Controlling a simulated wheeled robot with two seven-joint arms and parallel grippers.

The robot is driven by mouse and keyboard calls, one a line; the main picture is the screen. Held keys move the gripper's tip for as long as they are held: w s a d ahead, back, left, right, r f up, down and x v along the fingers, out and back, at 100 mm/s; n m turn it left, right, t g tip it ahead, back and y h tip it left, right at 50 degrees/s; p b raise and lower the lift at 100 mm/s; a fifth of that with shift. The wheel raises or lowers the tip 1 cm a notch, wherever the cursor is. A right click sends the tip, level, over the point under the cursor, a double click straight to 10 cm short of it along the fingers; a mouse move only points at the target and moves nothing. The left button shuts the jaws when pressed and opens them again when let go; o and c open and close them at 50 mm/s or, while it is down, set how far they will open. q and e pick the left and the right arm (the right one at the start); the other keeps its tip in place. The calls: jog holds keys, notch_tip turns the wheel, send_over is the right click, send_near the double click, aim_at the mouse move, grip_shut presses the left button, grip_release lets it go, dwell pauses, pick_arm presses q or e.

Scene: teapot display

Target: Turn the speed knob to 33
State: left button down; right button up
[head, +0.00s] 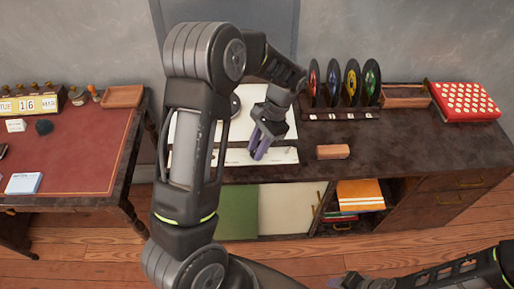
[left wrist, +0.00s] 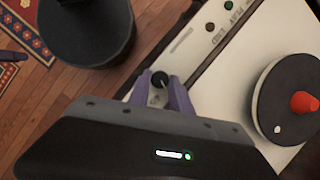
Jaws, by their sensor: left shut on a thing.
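The speed knob (left wrist: 159,79) is a small round black knob on the front strip of a white turntable (head: 285,117). In the left wrist view my left gripper (left wrist: 161,91) has its two purple fingers on either side of the knob, shut on it. In the head view my left gripper (head: 257,152) points down at the turntable's front edge, and it hides the knob there. The knob's pointer and the speed marks are too small to read. My right gripper (head: 350,281) is partly in view at the bottom edge, away from the turntable; its jaws are unclear.
The dark platter (left wrist: 287,100) with an orange-red centre piece lies right of the knob in the left wrist view. A brown button (left wrist: 210,27) and a green button (left wrist: 229,5) share the strip. A wooden block (head: 333,152) and a record rack (head: 341,113) stand right of the turntable.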

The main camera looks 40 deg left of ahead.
pick_arm(q)
jog(key=shift+w+a+n+h, duration=0.15)
jog(key=shift+n+h, duration=0.45)
jog(key=shift+n, duration=1)
jog(key=c, duration=1.5)
grip_release()
jog(key=shift+o, duration=0.2)
jog(key=shift+w+r, duration=0.15)
jog(key=shift+r, duration=0.35)
jog(key=v, duration=0.6)
jog(key=shift+w+r+p, duration=0.2)
jog(key=shift+r+p, duration=0.1)
jog(key=shift+r, duration=0.05)
